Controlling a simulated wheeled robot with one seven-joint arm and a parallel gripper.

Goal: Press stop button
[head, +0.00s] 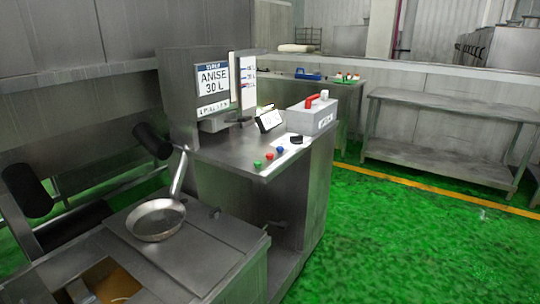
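A row of small buttons sits on the steel console top (225,155) near its front edge. The row has a green button (257,164), a red button (270,156) and a blue button (280,150). A black knob (296,140) stands further along to the right. No button label is readable, so I cannot confirm from lettering which one is stop; red is the usual stop colour. My gripper does not show in the head view. Nothing visible touches the buttons.
A steel pan (157,221) rests on the lower counter in front. Green floor (400,240) is clear at right.

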